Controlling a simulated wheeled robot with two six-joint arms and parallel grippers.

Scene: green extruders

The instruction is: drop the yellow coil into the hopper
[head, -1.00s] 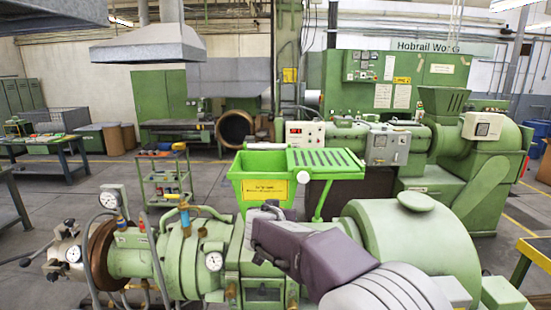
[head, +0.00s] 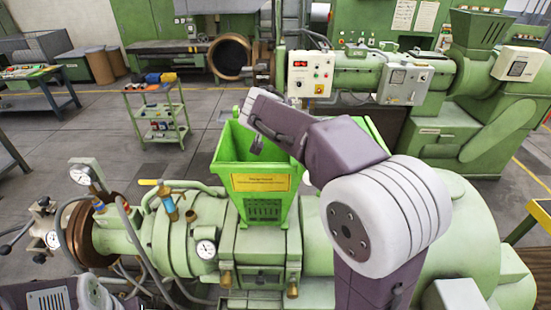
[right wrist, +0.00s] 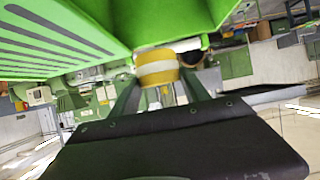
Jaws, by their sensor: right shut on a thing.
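The bright green hopper (head: 265,184) with a yellow label stands open-topped on the pale green extruder (head: 180,235). My right arm reaches across from the right, its wrist end over the hopper's opening. In the right wrist view my right gripper (right wrist: 160,82) is shut on the yellow coil (right wrist: 157,68), which has a white band. Bright green hopper walls (right wrist: 165,18) fill the top of that view, close to the coil. The coil cannot be made out in the head view. My left gripper is not seen.
A slotted green panel (right wrist: 50,35) is at the upper left of the right wrist view. A gauge (head: 206,249) and valves stand left of the hopper. A green trolley (head: 157,112) stands behind, with clear floor around it.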

